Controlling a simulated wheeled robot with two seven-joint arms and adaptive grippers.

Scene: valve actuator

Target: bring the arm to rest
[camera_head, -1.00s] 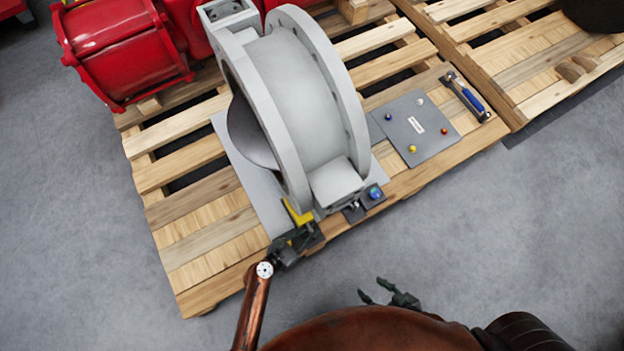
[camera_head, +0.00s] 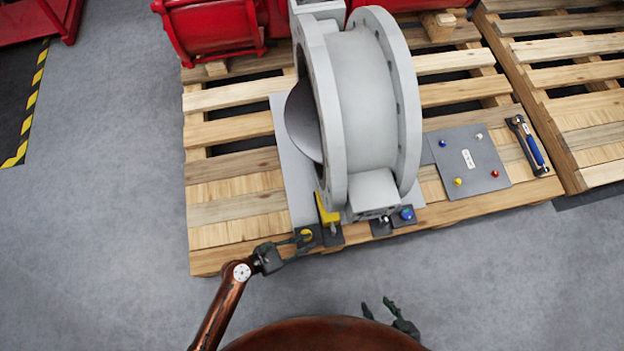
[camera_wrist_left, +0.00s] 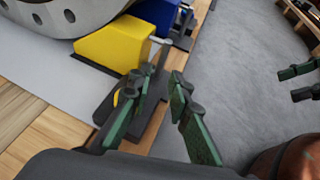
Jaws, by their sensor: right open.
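My left gripper (camera_head: 307,243) is over the front edge of the pallet, beside the small black plates at the valve's foot. In the left wrist view its two green fingers (camera_wrist_left: 162,80) stand apart with nothing between them. A yellow block (camera_head: 327,208) sits by the valve; it is larger in the left wrist view (camera_wrist_left: 112,45). A round yellow piece (camera_head: 306,234) on a dark base is close to the fingertips and partly hidden by a finger in the wrist view. My right gripper (camera_head: 391,310) is open and empty above the floor; it also shows in the wrist view (camera_wrist_left: 300,82).
The large grey valve (camera_head: 362,100) stands on a wooden pallet (camera_head: 235,205). A blue knob (camera_head: 407,212) is at its front right. A grey panel (camera_head: 468,160) with coloured knobs and a blue-handled tool (camera_head: 530,146) lie to the right. The floor in front is clear.

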